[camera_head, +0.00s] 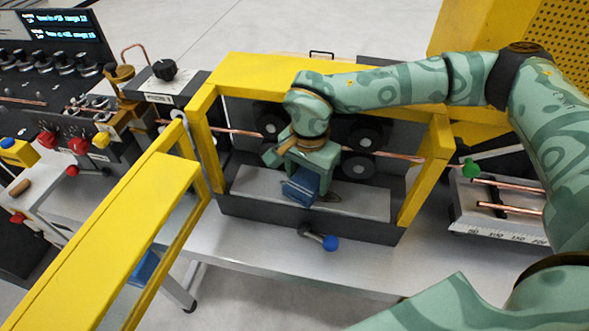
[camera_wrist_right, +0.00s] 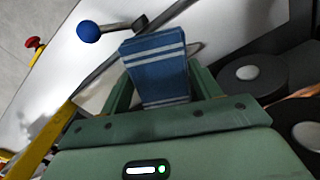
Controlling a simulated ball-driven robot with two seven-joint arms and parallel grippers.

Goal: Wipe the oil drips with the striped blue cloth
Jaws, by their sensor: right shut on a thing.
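My right gripper (camera_head: 303,178) reaches down inside the yellow frame and is shut on the striped blue cloth (camera_head: 299,189). In the right wrist view the cloth (camera_wrist_right: 155,68), blue with pale stripes, is folded and sticks out between the green fingers. It is low over the pale tray surface (camera_head: 255,183) under the rollers; I cannot tell whether it touches. A small dark oil drip mark (camera_head: 331,197) shows on the tray just right of the cloth. Part of it also shows beside the cloth in the wrist view (camera_wrist_right: 196,47). Any drips under the cloth are hidden. My left gripper is not in view.
The yellow frame (camera_head: 430,165) surrounds the tray. A copper tube (camera_head: 236,131) and dark rollers (camera_head: 358,167) lie close behind the gripper. A blue-knobbed lever (camera_head: 330,243) projects at the front. A yellow guard (camera_head: 125,235) stands open at left.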

